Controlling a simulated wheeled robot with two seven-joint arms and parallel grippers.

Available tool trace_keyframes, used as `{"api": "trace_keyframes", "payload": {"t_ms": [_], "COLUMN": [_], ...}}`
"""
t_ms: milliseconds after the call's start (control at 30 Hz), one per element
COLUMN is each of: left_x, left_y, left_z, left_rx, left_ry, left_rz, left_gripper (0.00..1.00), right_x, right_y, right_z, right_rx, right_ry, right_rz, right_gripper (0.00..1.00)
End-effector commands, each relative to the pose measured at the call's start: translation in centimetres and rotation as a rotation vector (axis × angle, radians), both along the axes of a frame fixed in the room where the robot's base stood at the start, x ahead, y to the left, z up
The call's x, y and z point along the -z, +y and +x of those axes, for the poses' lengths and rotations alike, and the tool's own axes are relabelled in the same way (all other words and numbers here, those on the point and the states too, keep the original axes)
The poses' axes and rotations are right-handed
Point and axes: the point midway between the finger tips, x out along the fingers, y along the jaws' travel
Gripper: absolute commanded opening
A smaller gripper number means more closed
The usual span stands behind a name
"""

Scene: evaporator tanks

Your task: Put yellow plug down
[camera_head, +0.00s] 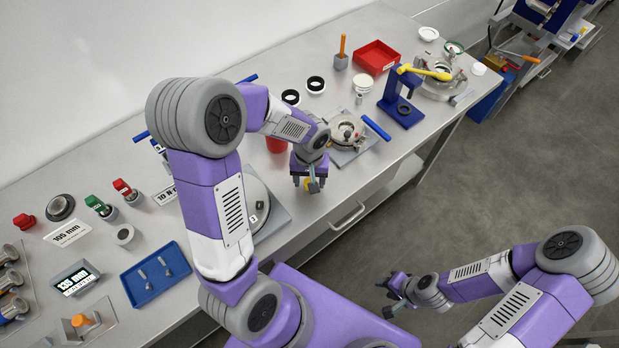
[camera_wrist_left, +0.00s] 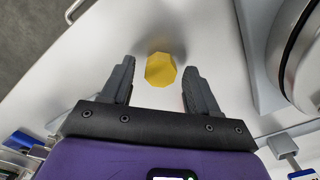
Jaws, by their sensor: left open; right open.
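The yellow plug (camera_wrist_left: 161,69) stands on the white-grey table, seen from above in the left wrist view as a yellow octagonal top. It lies between and just beyond the fingertips of my left gripper (camera_wrist_left: 158,75), with a visible gap on both sides. In the head view the plug (camera_head: 307,185) shows small and partly hidden under my left gripper (camera_head: 310,184), near the table's front edge. My left gripper is open. My right gripper (camera_head: 391,297) is open and empty over the floor, away from the table.
A round plate on a grey base (camera_head: 281,222) lies left of my left gripper. A drawer handle (camera_head: 347,217) sticks out below the table edge. A blue tray (camera_head: 156,274) lies further left.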

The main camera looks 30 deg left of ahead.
Motion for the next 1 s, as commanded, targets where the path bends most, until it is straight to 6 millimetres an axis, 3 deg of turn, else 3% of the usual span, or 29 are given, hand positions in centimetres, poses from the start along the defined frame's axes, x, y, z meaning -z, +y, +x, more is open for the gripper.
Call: {"api": "trace_keyframes", "payload": {"t_ms": [167,400,600,1000], "left_x": [-2.7,-8.1,-11.2,-12.2], "left_y": [0.0,0.0,0.0,0.0], "left_z": [0.1,0.1,0.1,0.0], "left_rx": [0.001,0.000,0.000,0.001], "left_ry": [-0.007,-0.005,-0.004,0.000], "left_rz": [0.000,0.000,-0.001,0.000], "left_gripper": [0.60,0.60,0.60,0.60], "right_x": [-0.8,-1.8,-2.3,-2.4], "right_y": [0.0,0.0,0.0,0.0], "right_z": [0.0,0.0,0.0,0.0], "right_rx": [0.000,0.000,0.000,0.000], "right_ry": [0.000,0.000,0.000,0.000], "right_rz": [0.000,0.000,0.000,0.000], "right_gripper": [0.43,0.43,0.43,0.43]}}
